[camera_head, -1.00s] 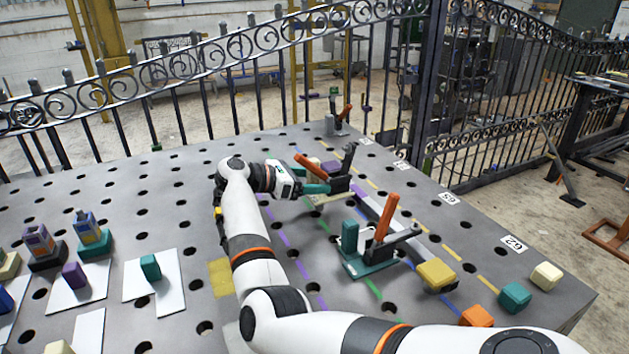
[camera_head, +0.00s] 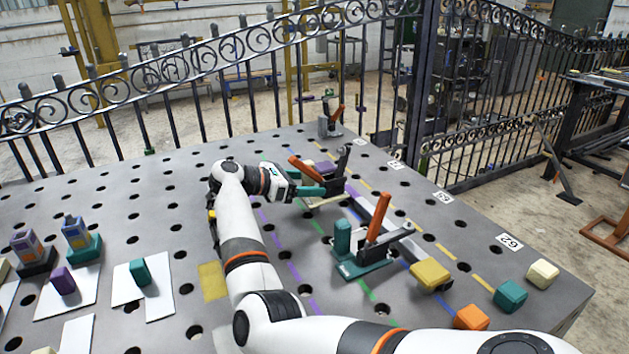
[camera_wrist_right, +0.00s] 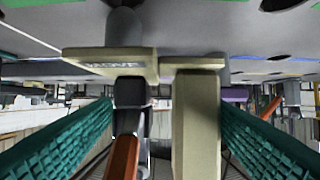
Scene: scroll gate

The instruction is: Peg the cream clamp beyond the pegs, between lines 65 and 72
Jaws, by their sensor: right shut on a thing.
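My right gripper (camera_head: 312,190) is low over the bench in the head view, its teal fingers at the cream clamp. In the right wrist view the fingers (camera_wrist_right: 160,140) stand on both sides of the clamp's cream post, and the gripper is shut on it. The cream clamp (camera_wrist_right: 196,120) also shows as a cream base edge (camera_head: 322,203) under the fingers. An orange handle (camera_head: 304,170) and a dark upright stand beside it. Whether its base rests on the bench is hard to tell. The pegs cannot be made out. My left gripper is out of view.
A teal clamp (camera_head: 360,265) with an orange handle stands nearer, by a grey bar (camera_head: 372,212). Yellow (camera_head: 431,274), teal (camera_head: 510,295), orange and cream blocks are at the right. Number tags (camera_head: 509,242) line the right edge; a gate stands behind.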

